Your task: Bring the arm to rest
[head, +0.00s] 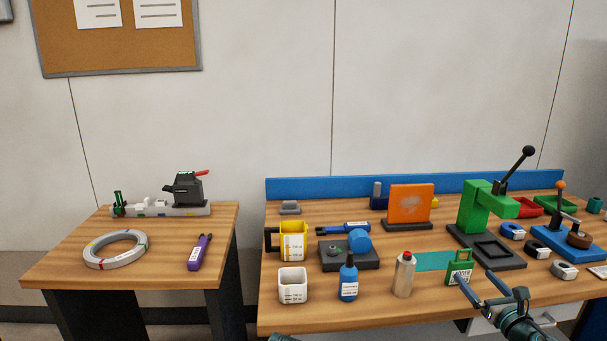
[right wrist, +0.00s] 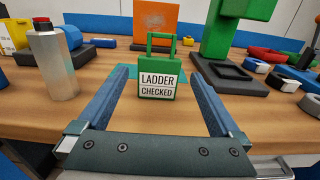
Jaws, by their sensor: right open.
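My right gripper (head: 477,277) is open and empty near the front edge of the workbench (head: 300,318). A green padlock-shaped tag (head: 459,268) marked "LADDER CHECKED" stands upright on the bench just ahead of it. In the right wrist view, the tag (right wrist: 159,85) shows in the gap between the two blue fingers (right wrist: 161,72), with clear space on both sides. I cannot tell whether the fingertips reach past its front face.
A silver bottle (head: 404,275) and a blue bottle (head: 348,278) stand left of the tag. A green press (head: 478,212) rises behind it. A side table (head: 150,275) at left holds a strapping coil (head: 93,256) and a purple tool (head: 200,252). Bench wood is bare near the front edge.

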